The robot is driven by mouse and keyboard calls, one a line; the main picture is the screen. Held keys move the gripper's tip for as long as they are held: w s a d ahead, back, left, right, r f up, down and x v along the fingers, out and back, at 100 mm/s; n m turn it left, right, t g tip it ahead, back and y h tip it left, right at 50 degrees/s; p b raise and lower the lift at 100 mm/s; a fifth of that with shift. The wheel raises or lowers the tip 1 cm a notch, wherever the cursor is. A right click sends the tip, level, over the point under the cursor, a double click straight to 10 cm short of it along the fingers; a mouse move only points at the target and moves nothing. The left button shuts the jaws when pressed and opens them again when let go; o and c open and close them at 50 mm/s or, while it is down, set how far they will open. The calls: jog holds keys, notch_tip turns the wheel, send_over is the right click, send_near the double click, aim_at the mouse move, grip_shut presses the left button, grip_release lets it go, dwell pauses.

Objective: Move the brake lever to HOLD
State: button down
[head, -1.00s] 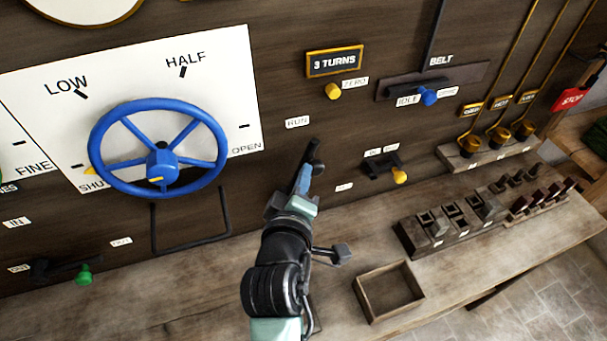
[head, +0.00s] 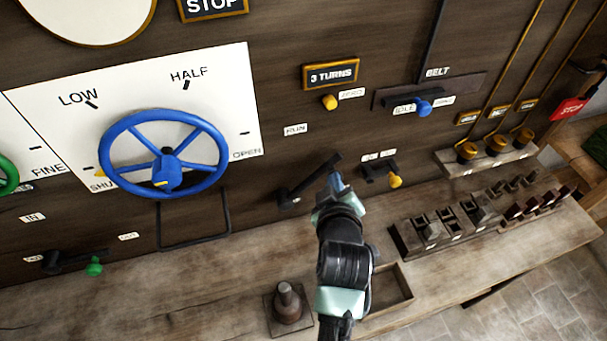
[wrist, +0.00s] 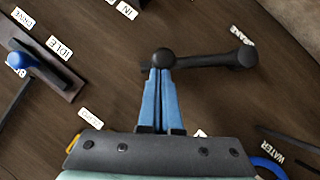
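The brake lever (head: 309,183) is a dark bar on the wall panel. It slants up and right from its pivot, with its knob end at the upper right. It also shows in the wrist view (wrist: 205,61), with a BRAKE label (wrist: 242,36) by its pivot. The RUN label (head: 296,129) is above the lever. I cannot read a HOLD label; that area is partly hidden by my gripper. My gripper (head: 335,178) is at the lever's knob end. In the wrist view its blue fingers (wrist: 161,75) are close together, with the knob at their tips.
A yellow-knobbed switch (head: 394,181) is close to the right of my gripper. The blue handwheel (head: 167,172) is to the left. Below are an open wooden box (head: 402,290), partly behind my arm, and a dark post (head: 288,302) on the bench.

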jog(key=w+d+f+m+g+y+b, duration=0.2)
jog(key=d+f+m+y+b, duration=0.3)
jog(key=f+b, duration=0.4)
jog(key=shift+d+f, duration=0.6)
jog(key=shift+d, duration=0.05)
jog(key=shift+s+f, duration=0.1)
jog(key=shift+f, duration=0.15)
jog(key=shift+r, duration=0.1)
